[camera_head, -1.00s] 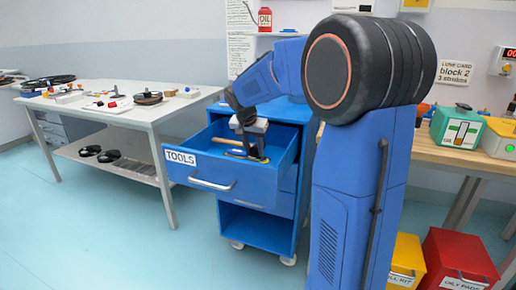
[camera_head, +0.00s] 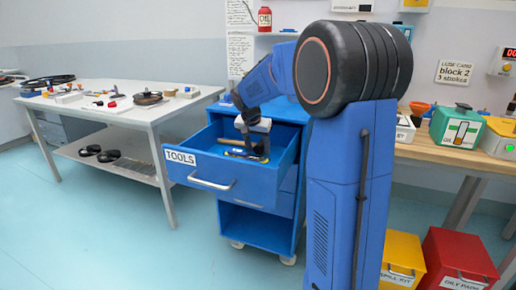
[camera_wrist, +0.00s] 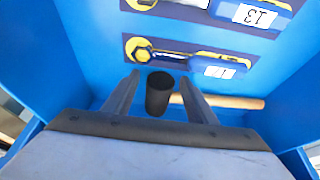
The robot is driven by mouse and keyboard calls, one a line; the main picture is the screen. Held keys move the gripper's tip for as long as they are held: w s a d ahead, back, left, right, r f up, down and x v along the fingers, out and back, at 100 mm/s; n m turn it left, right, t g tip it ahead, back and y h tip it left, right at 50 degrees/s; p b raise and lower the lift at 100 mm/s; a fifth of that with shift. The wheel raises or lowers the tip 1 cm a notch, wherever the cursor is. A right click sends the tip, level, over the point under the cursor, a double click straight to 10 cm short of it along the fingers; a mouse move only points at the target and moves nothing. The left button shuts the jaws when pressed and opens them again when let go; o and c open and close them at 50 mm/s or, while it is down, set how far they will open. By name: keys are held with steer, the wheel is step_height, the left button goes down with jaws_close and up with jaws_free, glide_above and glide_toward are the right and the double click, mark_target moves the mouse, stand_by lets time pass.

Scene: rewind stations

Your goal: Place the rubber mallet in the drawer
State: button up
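The open blue drawer (camera_head: 212,184) labelled TOOLS juts from the blue cabinet. My gripper (camera_head: 256,158) is down inside it. In the wrist view the rubber mallet's black round head (camera_wrist: 159,92) is between the two fingers of my gripper (camera_wrist: 160,96), with narrow gaps on both sides. The fingers are open. The mallet's wooden handle (camera_wrist: 240,101) runs right behind the right finger, close to the drawer floor (camera_wrist: 95,45). Whether the mallet fully rests on the floor is hard to tell.
Two blue-handled wrenches, the nearer (camera_wrist: 200,60) and the farther (camera_wrist: 250,14), lie in dark outlines in the drawer. A white table (camera_head: 130,110) with small parts stands left. A wooden bench (camera_head: 450,155) with boxes stands right. The cabinet's lower shelf is empty.

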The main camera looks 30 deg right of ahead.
steer(key=shift+r, duration=0.1)
steer(key=v, duration=1.2)
steer(key=shift+d, duration=0.1)
stand_by(0.3)
